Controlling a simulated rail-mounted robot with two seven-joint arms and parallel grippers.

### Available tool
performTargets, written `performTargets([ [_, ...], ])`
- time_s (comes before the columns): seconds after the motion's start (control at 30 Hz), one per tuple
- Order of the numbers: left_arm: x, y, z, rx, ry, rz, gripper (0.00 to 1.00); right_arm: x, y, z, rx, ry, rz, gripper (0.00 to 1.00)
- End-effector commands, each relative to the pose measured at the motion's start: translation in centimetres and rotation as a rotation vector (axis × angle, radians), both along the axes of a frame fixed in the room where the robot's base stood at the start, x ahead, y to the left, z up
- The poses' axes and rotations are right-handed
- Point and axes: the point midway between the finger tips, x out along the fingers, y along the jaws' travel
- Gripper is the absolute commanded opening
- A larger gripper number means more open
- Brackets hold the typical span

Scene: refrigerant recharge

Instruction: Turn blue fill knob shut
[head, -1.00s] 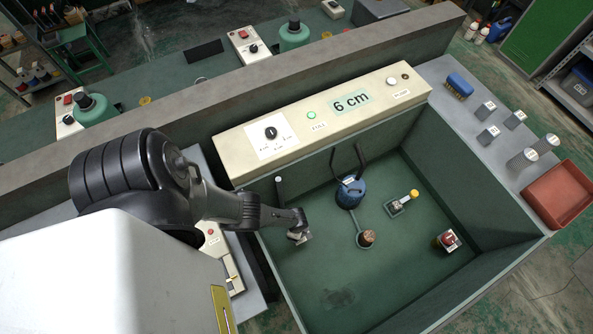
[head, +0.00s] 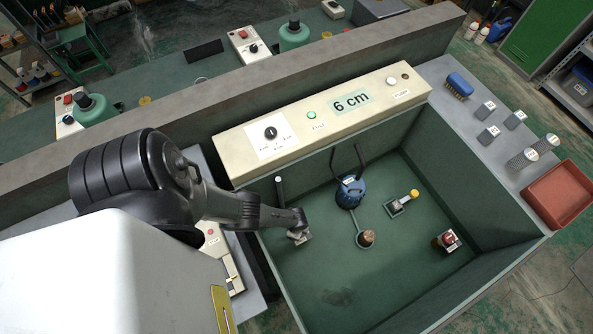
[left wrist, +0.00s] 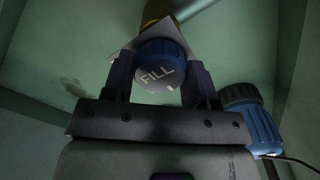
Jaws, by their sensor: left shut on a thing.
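The blue fill knob (left wrist: 160,72), marked FILL, sits on a brass-coloured stem in front of a pale plate, seen in the left wrist view. My left gripper (left wrist: 158,88) is shut on it, one finger on each side of the knob. In the head view my left gripper (head: 299,234) is low inside the green tank, near its left wall, and the knob is hidden by it there. My right gripper is not in view.
Inside the tank (head: 340,298) stand a blue canister (head: 350,192), a brown-topped fitting (head: 366,238), a yellow-tipped valve (head: 411,196) and a red knob (head: 447,239). A cream panel (head: 350,120) reads 6 cm. The tank's front floor is clear.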

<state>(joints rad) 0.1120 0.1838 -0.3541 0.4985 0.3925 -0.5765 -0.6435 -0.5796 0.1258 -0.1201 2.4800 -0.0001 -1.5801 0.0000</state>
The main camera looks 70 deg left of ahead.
Motion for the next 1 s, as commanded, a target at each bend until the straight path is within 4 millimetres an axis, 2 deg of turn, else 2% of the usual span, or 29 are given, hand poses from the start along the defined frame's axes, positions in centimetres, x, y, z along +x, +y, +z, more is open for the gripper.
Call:
performTargets([
  [0.27,0.0,0.0,-0.2,0.000,0.000,-0.147,0.29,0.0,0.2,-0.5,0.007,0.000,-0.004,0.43],
  [1.0,0.0,0.1,-0.2,0.002,0.001,-0.847,0.29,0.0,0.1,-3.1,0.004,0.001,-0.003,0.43],
])
